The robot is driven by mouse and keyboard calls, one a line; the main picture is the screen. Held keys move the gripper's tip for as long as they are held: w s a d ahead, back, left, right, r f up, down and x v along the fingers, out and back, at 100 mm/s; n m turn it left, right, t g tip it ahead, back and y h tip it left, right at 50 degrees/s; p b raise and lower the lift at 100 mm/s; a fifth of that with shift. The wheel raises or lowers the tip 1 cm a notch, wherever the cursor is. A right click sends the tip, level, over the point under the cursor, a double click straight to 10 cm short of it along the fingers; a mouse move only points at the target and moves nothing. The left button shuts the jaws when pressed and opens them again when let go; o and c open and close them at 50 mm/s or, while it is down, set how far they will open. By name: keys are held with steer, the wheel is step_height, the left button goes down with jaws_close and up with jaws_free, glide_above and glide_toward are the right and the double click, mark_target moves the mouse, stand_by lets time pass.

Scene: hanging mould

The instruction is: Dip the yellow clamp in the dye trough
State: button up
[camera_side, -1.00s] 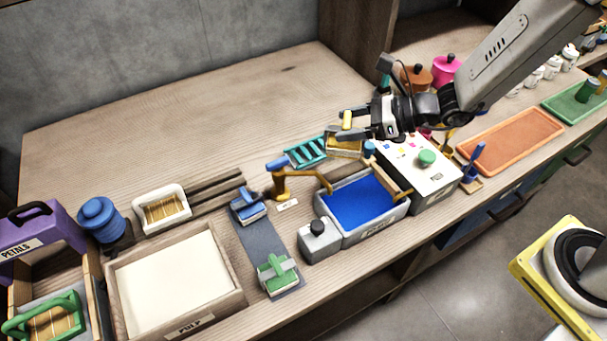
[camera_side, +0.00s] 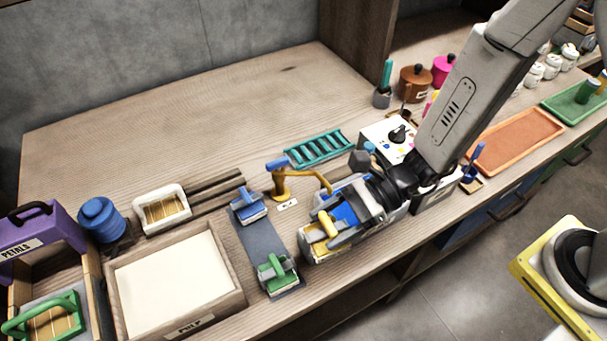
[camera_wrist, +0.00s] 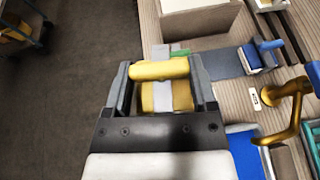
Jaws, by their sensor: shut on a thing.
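Below the bar a pale strip crosses a yellow-tan slatted piece. In the wrist view the blue dye (camera_wrist: 246,155) is to the right of the gripper, and the clamp appears beside it rather than over it. My arm hides much of the trough, and the clamp's height is unclear.
A brass tap (camera_side: 300,182) arches at the trough's back left. A green clamp (camera_side: 276,272) and a blue clamp (camera_side: 248,206) stand on a dark mat to the left. A teal rack (camera_side: 319,148) lies behind. A white control box (camera_side: 390,135) is to the right.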

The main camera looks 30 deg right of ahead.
steer(key=shift+w, duration=0.1)
steer(key=w+a+f, duration=0.7)
steer(key=w+f, duration=0.1)
steer(key=w, duration=0.2)
steer(key=shift+w+a+f, duration=0.2)
steer(key=shift+a+f, duration=0.05)
steer(key=shift+f, duration=0.1)
steer(key=shift+w+a+f, duration=0.25)
steer(key=shift+w+f, duration=0.1)
steer(key=shift+f, duration=0.15)
steer(key=shift+w+f, duration=0.1)
steer(key=shift+f, duration=1.35)
steer(key=shift+f, duration=0.15)
